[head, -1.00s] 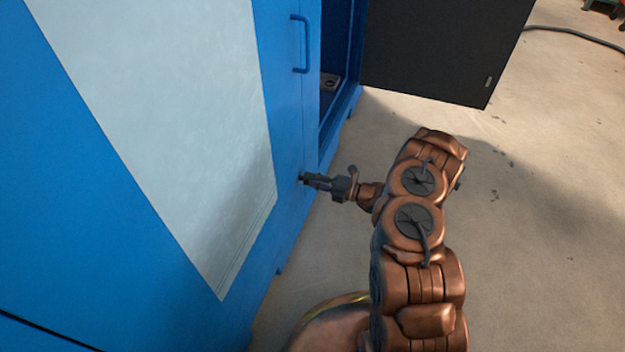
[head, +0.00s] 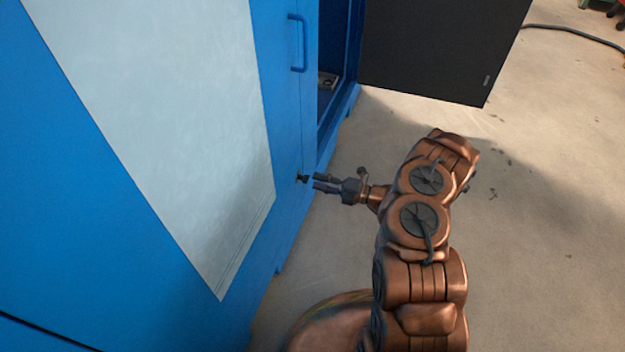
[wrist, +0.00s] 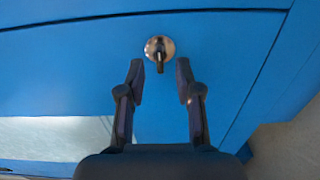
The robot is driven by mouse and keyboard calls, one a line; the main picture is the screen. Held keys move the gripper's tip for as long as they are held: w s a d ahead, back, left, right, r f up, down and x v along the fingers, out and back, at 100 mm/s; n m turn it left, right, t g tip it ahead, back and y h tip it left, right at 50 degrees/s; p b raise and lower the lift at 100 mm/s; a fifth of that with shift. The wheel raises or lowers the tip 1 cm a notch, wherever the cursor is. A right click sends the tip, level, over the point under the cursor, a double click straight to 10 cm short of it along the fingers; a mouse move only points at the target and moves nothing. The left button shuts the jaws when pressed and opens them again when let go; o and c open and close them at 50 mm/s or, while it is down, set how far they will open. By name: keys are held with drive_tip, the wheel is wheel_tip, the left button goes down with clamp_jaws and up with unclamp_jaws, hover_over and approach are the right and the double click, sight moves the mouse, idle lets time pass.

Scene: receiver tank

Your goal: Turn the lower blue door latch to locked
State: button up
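The lower door latch (head: 303,179) is a small dark knob low on the blue cabinet door (head: 283,130). In the wrist view the latch (wrist: 159,50) shows a round silvery base with a dark lever pointing toward the bottom of the picture. My gripper (head: 322,182) is just right of the latch in the head view, with a small gap between them. In the wrist view my gripper (wrist: 158,72) is open and empty, its two fingers spread on either side below the latch.
A blue handle (head: 299,43) stands higher on the door. A pale panel (head: 165,120) covers much of the blue face. A dark open door (head: 440,50) stands beyond the cabinet opening. The concrete floor (head: 540,230) at right is mostly clear; a cable (head: 575,33) lies at the back.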

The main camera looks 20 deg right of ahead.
drive_tip(key=v, duration=0.8)
drive_tip(key=shift+s+r, duration=0.1)
drive_tip(key=shift+s, duration=0.05)
drive_tip(key=s+a+r+n+g+p, duration=0.4)
drive_tip(key=a+r+n+g+p, duration=0.25)
drive_tip(key=r, duration=0.75)
drive_tip(key=s+a+r+n+g+p, duration=0.4)
drive_tip(key=a+r+n, duration=0.4)
drive_tip(key=r, duration=0.5)
drive_tip(key=s+a+r+n+g+p, duration=0.35)
drive_tip(key=a+r+n+p, duration=0.4)
drive_tip(key=r, duration=0.65)
drive_tip(key=s+d+r+n+g+h+p, duration=0.2)
drive_tip(key=s+r+n+h+p, duration=0.65)
drive_tip(key=s+r+n, duration=0.5)
drive_tip(key=s+d+r+n+t+h+p, duration=0.3)
drive_tip(key=s+d+r+n+h+p, duration=0.3)
drive_tip(key=s+d+r+n+p, duration=0.2)
wheel_tip(320, 180, up, 5)
drive_tip(key=s+d+p, duration=0.2)
drive_tip(key=p, duration=0.1)
drive_tip(key=shift+s+t, duration=0.3)
drive_tip(key=shift+s, duration=0.05)
